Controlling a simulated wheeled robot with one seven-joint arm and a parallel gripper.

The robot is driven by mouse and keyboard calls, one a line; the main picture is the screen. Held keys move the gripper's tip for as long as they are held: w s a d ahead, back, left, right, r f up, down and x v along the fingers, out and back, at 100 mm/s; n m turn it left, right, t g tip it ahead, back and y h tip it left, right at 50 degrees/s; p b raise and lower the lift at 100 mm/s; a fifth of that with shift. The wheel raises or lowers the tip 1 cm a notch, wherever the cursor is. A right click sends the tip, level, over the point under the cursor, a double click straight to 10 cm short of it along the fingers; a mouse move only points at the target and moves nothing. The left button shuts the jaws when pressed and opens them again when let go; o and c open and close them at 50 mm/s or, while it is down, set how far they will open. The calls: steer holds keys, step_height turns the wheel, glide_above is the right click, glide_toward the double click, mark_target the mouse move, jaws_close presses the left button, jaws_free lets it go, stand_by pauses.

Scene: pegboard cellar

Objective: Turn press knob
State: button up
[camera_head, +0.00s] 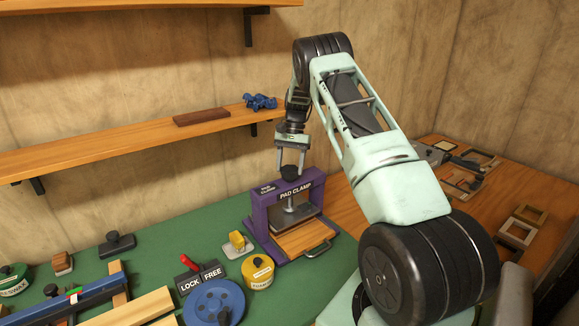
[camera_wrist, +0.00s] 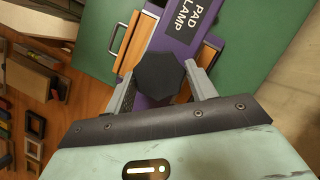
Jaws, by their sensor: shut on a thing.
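The press is a purple frame (camera_head: 256,217) labelled PAD CLAMP, standing on the green mat. Its black knob (camera_head: 290,171) sits on top of the frame. Under the crossbar hangs a grey pressing pad (camera_head: 294,212) above a wooden board with a metal handle. My gripper (camera_head: 292,168) points down over the press, its two fingers on either side of the knob and shut on it. In the wrist view the dark, many-sided knob (camera_wrist: 159,74) lies between the two fingertips (camera_wrist: 160,82). The purple frame (camera_wrist: 187,42) shows behind it.
A red lever on a LOCK/FREE plate (camera_head: 201,276), a blue wheel (camera_head: 214,304) and a yellow tin (camera_head: 257,271) are left of the press. A shelf (camera_head: 130,146) runs along the wall behind. Small wooden frames (camera_head: 516,233) lie on the bench at right.

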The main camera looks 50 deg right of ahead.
steer(key=m+t, duration=0.1)
steer(key=m, duration=0.1)
steer(key=m+t, duration=0.1)
steer(key=m, duration=0.2)
steer(key=shift+s+d+r+m, duration=0.1)
steer(key=shift+s+m, duration=0.05)
steer(key=shift+m, duration=0.15)
steer(key=m+t, duration=0.1)
steer(key=m, duration=0.3)
steer(key=shift+s+m+t+b, duration=0.1)
steer(key=shift+m+t+b, duration=0.25)
steer(key=shift+m+t, duration=0.05)
steer(key=o, duration=1)
steer(key=b+v, duration=0.3)
steer(key=v, duration=1.4)
steer(key=shift+s+r, duration=0.2)
